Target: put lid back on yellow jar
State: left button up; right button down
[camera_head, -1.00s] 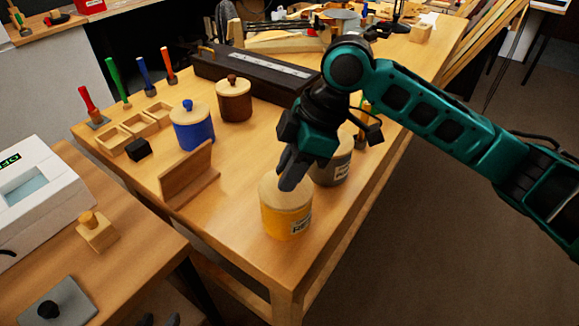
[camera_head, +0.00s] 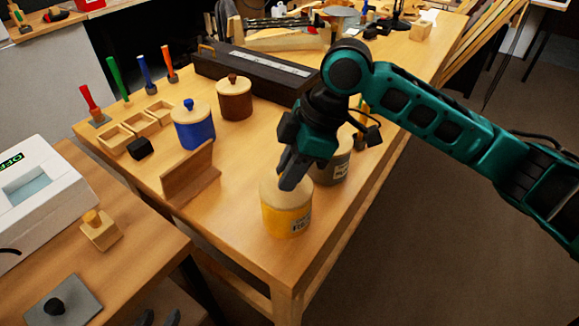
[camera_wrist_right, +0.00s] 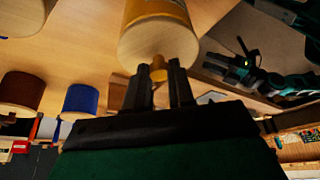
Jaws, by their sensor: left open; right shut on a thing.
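The yellow jar (camera_head: 287,222) stands near the front edge of the bench. Its pale wooden lid (camera_head: 272,192) sits at the jar's mouth with no gap that I can make out. My right gripper (camera_head: 289,182) reaches down over the lid and hides its knob in the head view. In the right wrist view its fingers (camera_wrist_right: 160,85) are shut on the lid's knob (camera_wrist_right: 158,68), with the lid (camera_wrist_right: 158,42) against the yellow jar (camera_wrist_right: 158,8). Only the fingertips of my left gripper (camera_head: 160,319) show at the bottom edge, apart and empty.
A grey jar (camera_head: 333,170) stands close behind the yellow one. A wooden stand (camera_head: 190,178), a blue jar (camera_head: 194,130) and a brown jar (camera_head: 235,103) are to the left. A side table (camera_head: 130,275) holds a white device (camera_head: 45,205). Bare bench top lies left of the yellow jar.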

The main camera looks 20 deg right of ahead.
jog(key=shift+f+p, duration=0.15)
jog(key=shift+p, duration=0.4)
dwell(0.4)
jog(key=shift+p, duration=0.7)
dwell(0.4)
jog(key=shift+c, duration=2)
grip_release()
